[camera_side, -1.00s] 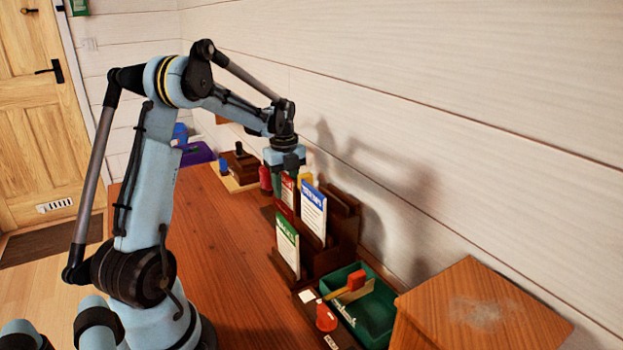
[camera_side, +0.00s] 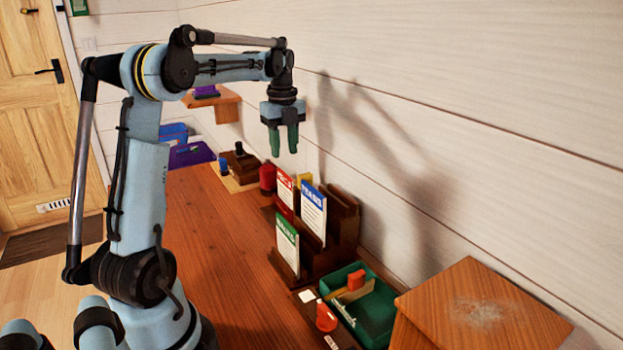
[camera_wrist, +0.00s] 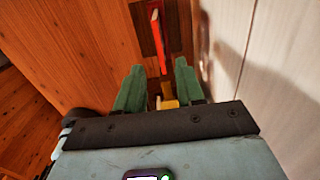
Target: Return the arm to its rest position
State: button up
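My gripper (camera_side: 284,153) hangs pointing down in the air above the back of the desk (camera_side: 215,235), clear of everything below it. Its two green fingers are apart with nothing between them. In the wrist view the fingers (camera_wrist: 159,68) are also spread and empty. My forearm is raised and roughly level. Below stands a dark wooden rack (camera_side: 342,228) with a red-headed card (camera_side: 285,190), a blue-headed card (camera_side: 313,212) and a green-headed card (camera_side: 287,245), all upright. A red edge (camera_wrist: 158,42) shows below the gripper in the wrist view.
A green tray (camera_side: 375,315) and a wooden box (camera_side: 485,310) are at the near right. A red bottle (camera_side: 267,178) and a purple item (camera_side: 190,154) lie farther back. A small wall shelf (camera_side: 222,106) is behind the gripper. The white wall (camera_side: 450,120) runs along the right.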

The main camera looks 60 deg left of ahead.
jog(key=shift+r, duration=0.55)
